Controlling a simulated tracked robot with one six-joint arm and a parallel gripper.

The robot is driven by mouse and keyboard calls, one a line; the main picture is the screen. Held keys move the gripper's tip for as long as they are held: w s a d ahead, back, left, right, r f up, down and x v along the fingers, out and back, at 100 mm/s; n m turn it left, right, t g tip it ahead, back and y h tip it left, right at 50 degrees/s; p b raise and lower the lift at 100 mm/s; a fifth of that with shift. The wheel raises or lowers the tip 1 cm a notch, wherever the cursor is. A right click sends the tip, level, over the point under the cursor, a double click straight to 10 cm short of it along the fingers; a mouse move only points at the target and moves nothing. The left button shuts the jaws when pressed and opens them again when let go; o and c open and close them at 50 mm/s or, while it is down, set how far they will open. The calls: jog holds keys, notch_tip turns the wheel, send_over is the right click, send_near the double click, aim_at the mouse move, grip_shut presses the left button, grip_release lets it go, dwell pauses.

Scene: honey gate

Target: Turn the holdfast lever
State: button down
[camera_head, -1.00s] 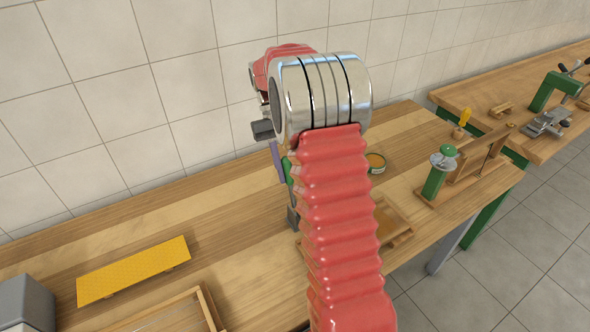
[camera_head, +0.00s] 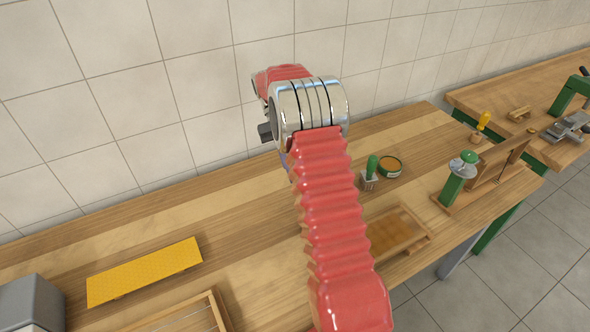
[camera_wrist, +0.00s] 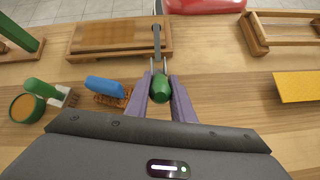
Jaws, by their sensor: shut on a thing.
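In the wrist view, my gripper (camera_wrist: 160,78) has its purple fingers shut on a green-handled tool (camera_wrist: 160,89). Its grey metal shaft points away from me toward the wooden board. In the head view, my arm hides the fingers and the tool. A green post with a silver top and a green knob (camera_head: 460,177) stands on a wooden base at the right of the bench; it may carry the holdfast lever. A green post, partly cut off, shows at the wrist view's upper left (camera_wrist: 30,42). My gripper is well apart from it.
A green-handled brush (camera_head: 371,170) and an open tin (camera_head: 389,166) stand near the arm. A blue-handled brush (camera_wrist: 106,86) lies left of the fingers. A wooden tray (camera_head: 425,238), a yellow sheet (camera_head: 145,271) and a wooden frame (camera_head: 213,303) lie on the bench.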

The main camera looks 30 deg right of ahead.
jog(key=c, duration=1.5)
grip_release()
jog(key=shift+c, duration=0.2)
